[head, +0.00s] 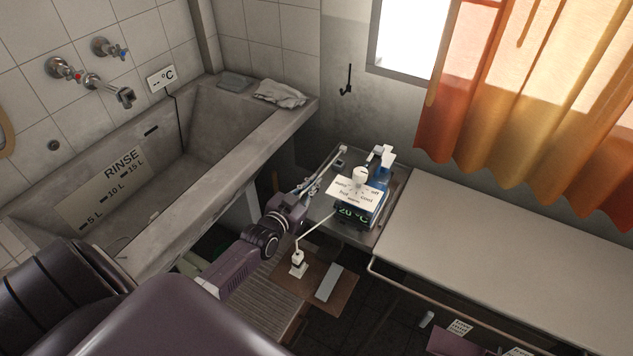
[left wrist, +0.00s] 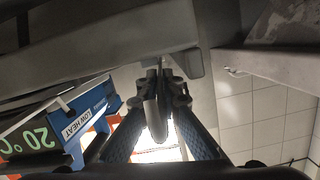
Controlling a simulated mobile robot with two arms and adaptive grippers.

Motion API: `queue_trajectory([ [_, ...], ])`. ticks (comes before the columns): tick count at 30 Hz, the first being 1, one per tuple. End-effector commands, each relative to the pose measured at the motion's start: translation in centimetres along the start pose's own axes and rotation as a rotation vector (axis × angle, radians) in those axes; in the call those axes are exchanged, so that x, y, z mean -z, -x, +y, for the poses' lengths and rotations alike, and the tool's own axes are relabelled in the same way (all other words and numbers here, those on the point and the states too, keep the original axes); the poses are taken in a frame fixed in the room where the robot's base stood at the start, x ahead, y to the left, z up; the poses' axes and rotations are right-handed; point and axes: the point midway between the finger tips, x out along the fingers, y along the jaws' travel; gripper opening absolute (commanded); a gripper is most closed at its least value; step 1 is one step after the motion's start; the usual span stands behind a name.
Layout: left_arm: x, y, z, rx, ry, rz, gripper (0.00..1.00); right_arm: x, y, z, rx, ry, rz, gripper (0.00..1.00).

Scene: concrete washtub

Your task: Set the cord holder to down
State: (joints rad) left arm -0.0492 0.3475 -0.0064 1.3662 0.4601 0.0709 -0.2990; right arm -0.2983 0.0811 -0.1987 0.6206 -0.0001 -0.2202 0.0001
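A grey bar (head: 324,166), which I take for the cord holder, slopes at the left edge of the metal stand (head: 325,203) carrying a blue device. My left gripper (head: 304,187) is at the bar's lower end. In the left wrist view, the two blue-padded fingers of this gripper (left wrist: 163,82) come close together around a rounded grey piece (left wrist: 156,112), apparently the same bar. They look shut on it, though the contact itself is partly hidden. My right gripper is in neither view.
The blue device (head: 376,194) with a "20 °C" display stands just right of the gripper. A concrete washtub (head: 245,145) lies left, and a pale board (head: 490,250) lies right. A white fitting (head: 298,262) sits on a brown surface below.

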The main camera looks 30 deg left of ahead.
Motion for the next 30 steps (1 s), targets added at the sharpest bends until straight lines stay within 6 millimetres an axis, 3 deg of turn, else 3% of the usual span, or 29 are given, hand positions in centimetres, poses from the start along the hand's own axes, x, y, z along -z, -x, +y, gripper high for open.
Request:
queue_trajectory([
  [15, -0.15, 0.20, -0.01, 0.005, 0.001, 0.019, 0.00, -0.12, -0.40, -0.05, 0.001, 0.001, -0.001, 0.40],
  [20, -0.21, 0.21, 0.01, 0.004, 0.001, 0.017, 0.22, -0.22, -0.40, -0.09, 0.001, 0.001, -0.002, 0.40],
  [30, -0.28, 0.42, 0.04, 0.004, 0.000, 0.016, 0.23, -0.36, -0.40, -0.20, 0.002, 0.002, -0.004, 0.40],
])
